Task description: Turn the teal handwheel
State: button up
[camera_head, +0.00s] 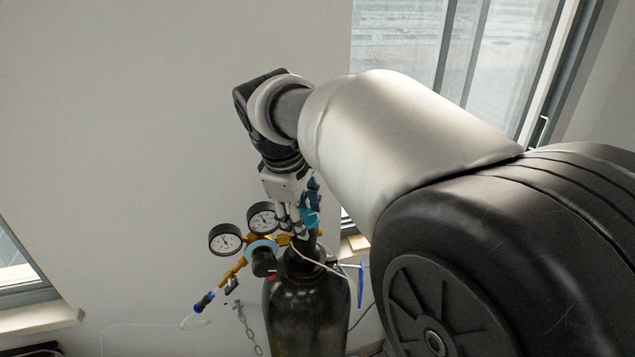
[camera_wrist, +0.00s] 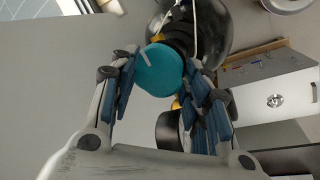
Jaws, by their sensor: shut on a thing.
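The teal handwheel (camera_head: 309,219) sits on top of the black gas cylinder (camera_head: 306,316), partly hidden behind my gripper in the head view. In the wrist view the handwheel (camera_wrist: 160,70) is a round teal disc with a pale mark near its upper left edge. My gripper (camera_head: 295,222) reaches down to it from above. In the wrist view my gripper (camera_wrist: 163,82) has its blue-padded fingers on both sides of the handwheel, shut on it.
Two round gauges (camera_head: 225,239) and a brass regulator with a blue-ringed black knob (camera_head: 264,261) sit close left of the handwheel. A white cord crosses the cylinder's neck. A chain (camera_head: 246,325) hangs left of the cylinder. A wall and window (camera_head: 455,45) stand behind.

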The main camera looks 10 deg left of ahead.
jog(key=shift+w, duration=0.1)
dwell(0.3)
jog(key=o, duration=1)
jog(key=shift+w+d+f, duration=0.1)
jog(key=shift+w, duration=0.15)
jog(key=shift+o, duration=0.8)
jog(key=shift+s, duration=0.15)
jog(key=v, duration=1.2)
